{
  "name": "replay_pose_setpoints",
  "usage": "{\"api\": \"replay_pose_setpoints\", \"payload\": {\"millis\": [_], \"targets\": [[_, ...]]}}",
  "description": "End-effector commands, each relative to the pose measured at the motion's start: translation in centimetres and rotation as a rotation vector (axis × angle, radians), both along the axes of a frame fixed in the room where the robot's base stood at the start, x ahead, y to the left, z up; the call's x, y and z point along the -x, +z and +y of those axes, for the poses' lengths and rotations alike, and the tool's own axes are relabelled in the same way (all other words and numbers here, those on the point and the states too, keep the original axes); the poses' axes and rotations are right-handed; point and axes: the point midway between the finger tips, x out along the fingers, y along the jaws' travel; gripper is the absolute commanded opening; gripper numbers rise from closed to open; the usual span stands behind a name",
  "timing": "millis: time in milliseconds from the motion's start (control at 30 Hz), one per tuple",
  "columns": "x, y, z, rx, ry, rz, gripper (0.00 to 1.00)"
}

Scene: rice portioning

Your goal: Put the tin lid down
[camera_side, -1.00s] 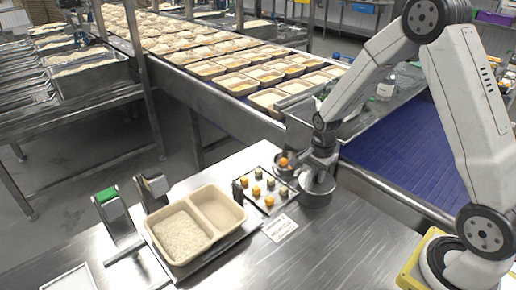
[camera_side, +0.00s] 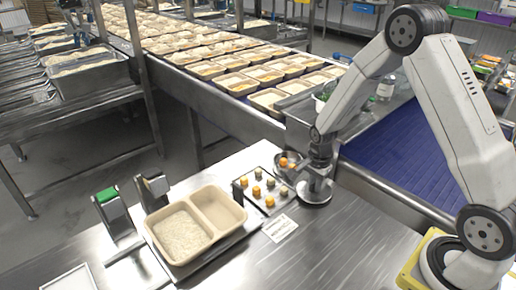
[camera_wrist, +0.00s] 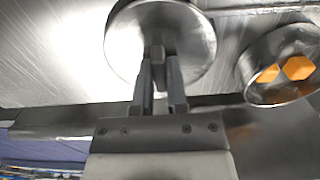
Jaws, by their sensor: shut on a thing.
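The tin lid (camera_side: 316,197) is a round, shiny metal disc. In the side view it lies level at the worktop surface, right of the small tray; I cannot tell whether it fully rests there. My gripper (camera_side: 317,181) points down above its middle. In the wrist view the lid (camera_wrist: 190,50) fills the top middle, and my gripper (camera_wrist: 159,60) is shut on its small central knob. The lid's underside is hidden.
A metal bowl (camera_wrist: 250,68) with orange pieces stands close beside the lid. A small tray (camera_side: 277,207) holds several orange and dark pieces. A two-part beige tray (camera_side: 236,226) with rice stands further left. The front worktop (camera_side: 330,245) is clear; the blue conveyor (camera_side: 400,160) runs behind.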

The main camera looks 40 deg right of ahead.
Motion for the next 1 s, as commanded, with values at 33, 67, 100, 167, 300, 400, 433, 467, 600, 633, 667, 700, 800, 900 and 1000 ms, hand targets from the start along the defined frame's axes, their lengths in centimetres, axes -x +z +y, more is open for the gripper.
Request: {"api": "replay_pose_setpoints", "payload": {"millis": [33, 67, 100, 167, 300, 400, 433, 467, 600, 633, 667, 700, 800, 900, 1000], "targets": [[0.0, -0.1, 0.0, 0.000, 0.000, 0.000, 0.00], [0.0, -0.2, 0.0, 0.000, 0.000, 0.000, 0.00], [0.0, -0.3, 0.0, 0.000, 0.000, 0.000, 0.00], [0.0, -0.3, 0.0, 0.000, 0.000, 0.000, 0.23], [0.0, -0.3, 0.0, 0.000, 0.000, 0.000, 0.52], [0.0, -0.3, 0.0, 0.000, 0.000, 0.000, 0.52], [0.0, -0.3, 0.0, 0.000, 0.000, 0.000, 0.52], [0.0, -0.3, 0.0, 0.000, 0.000, 0.000, 0.52], [0.0, -0.2, 0.0, 0.000, 0.000, -0.001, 0.52], [0.0, -0.2, 0.0, 0.000, 0.000, -0.001, 0.52], [0.0, -0.2, 0.0, 0.000, 0.000, -0.001, 0.52], [0.0, 0.0, 0.0, 0.000, 0.000, -0.001, 0.52], [-0.1, 0.4, 0.0, 0.001, 0.000, -0.003, 0.52], [-0.1, 1.1, 0.0, 0.001, 0.000, -0.002, 0.52], [-0.1, 2.1, 0.0, 0.001, 0.000, -0.004, 0.52]]}}
